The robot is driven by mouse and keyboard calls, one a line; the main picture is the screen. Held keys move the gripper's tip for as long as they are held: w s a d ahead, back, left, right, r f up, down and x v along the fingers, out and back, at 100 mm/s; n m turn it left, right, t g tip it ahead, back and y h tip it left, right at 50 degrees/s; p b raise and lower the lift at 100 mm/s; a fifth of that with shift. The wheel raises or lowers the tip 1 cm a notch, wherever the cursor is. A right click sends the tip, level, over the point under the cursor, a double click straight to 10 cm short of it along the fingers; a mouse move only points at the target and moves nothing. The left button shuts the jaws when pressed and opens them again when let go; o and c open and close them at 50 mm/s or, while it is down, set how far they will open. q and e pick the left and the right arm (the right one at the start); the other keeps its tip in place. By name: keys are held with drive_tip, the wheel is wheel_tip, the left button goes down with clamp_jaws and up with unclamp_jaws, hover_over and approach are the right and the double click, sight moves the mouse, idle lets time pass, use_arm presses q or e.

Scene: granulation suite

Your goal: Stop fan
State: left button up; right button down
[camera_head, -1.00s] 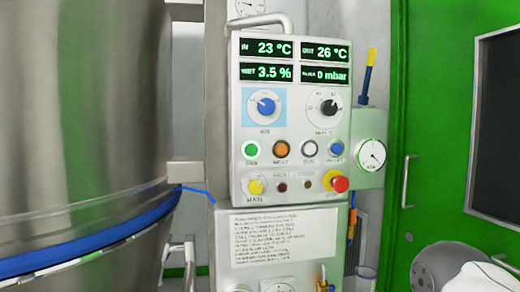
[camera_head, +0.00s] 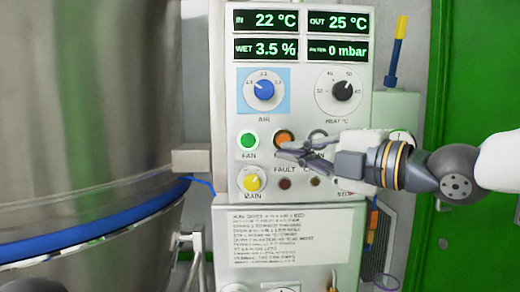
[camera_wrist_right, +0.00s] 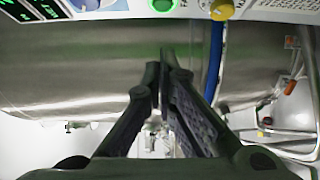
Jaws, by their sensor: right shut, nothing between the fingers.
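The control panel (camera_head: 300,100) fills the middle of the head view. Its green FAN button (camera_head: 248,141) is lit and sits left of the orange button (camera_head: 284,138). My right gripper (camera_head: 279,150) reaches in from the right, shut and empty. In the picture its tips overlap the lower edge of the orange button, a little right of the green one; contact cannot be told. In the right wrist view the green button (camera_wrist_right: 163,5) shows at the top edge, beyond the fingertips (camera_wrist_right: 158,75). My left gripper is not in view.
A yellow MAIN knob (camera_head: 252,182) sits below the green button. Blue (camera_head: 264,89) and black (camera_head: 342,90) dials are above. My right gripper and wrist cover the panel's lower right, including the red knob. A large steel vessel (camera_head: 90,90) stands left.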

sight(252, 141)
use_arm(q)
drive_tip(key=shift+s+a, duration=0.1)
use_arm(e)
drive_tip(key=shift+a+r, duration=0.1)
drive_tip(key=x, duration=0.4)
drive_tip(key=w+d+b+x, duration=0.1)
drive_tip(key=x, duration=0.3)
drive_tip(key=f+b+x, duration=0.1)
drive_tip(key=x, duration=0.3)
drive_tip(key=shift+w+d, duration=0.15)
drive_tip(key=shift+w+d+r, duration=0.1)
drive_tip(key=shift+w+r, duration=0.1)
drive_tip(key=shift+w, duration=0.4)
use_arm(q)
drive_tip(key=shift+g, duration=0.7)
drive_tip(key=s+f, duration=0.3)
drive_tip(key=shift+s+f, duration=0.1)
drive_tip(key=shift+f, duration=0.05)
use_arm(e)
drive_tip(key=shift+r, duration=0.25)
